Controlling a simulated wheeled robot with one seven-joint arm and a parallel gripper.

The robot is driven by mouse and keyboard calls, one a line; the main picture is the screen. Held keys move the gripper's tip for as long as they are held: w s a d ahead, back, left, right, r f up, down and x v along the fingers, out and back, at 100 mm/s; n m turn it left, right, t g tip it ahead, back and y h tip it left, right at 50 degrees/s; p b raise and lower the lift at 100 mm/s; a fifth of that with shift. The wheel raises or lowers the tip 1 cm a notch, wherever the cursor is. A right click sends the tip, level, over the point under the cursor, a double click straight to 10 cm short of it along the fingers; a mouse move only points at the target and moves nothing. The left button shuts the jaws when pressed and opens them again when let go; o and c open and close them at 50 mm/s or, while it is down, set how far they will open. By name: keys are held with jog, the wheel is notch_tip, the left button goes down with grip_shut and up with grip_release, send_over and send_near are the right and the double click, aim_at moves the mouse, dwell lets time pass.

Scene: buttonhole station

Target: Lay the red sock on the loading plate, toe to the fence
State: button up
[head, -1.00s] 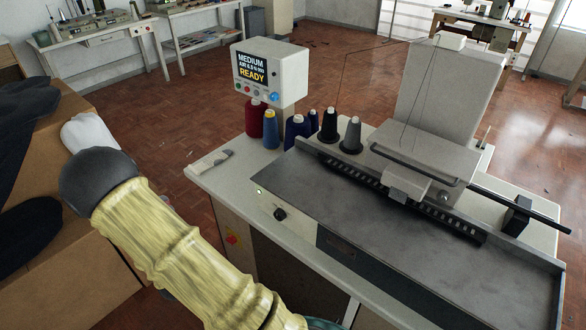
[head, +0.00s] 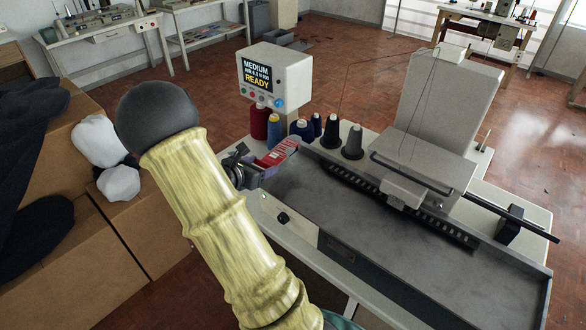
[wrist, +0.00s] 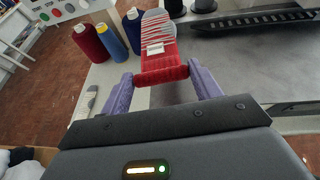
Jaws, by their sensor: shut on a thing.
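The red sock (wrist: 163,68) is in my gripper (wrist: 163,82). The wrist view shows its red cuff between the two purple fingers, with a small white label and a grey-and-red striped part reaching away from me. In the head view the red sock (head: 280,152) shows beyond my gripper (head: 262,167), over the left end of the machine. The grey loading plate (head: 370,220) lies to the right of the sock; it also shows in the wrist view (wrist: 245,65). The dark toothed strip (head: 400,205) runs along the plate's back side. Whether the sock touches anything below is unclear.
Thread cones, including a red one (head: 259,121) and a grey one (head: 352,142), stand behind the sock. A control box (head: 274,75) reads READY. The machine head (head: 425,160) overhangs the plate's back. Cardboard boxes (head: 90,165) with dark and white cloth stand at left.

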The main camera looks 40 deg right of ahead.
jog(key=shift+s+d+r+m+g, duration=0.7)
jog(key=shift+s+d+r+g, duration=0.15)
jog(key=shift+d, duration=0.2)
send_over(271, 191)
jog(key=shift+f+p, duration=0.3)
jog(key=shift+f, duration=2.65)
jog(key=shift+f, duration=2.05)
jog(key=shift+f, duration=0.2)
jog(key=o, duration=1)
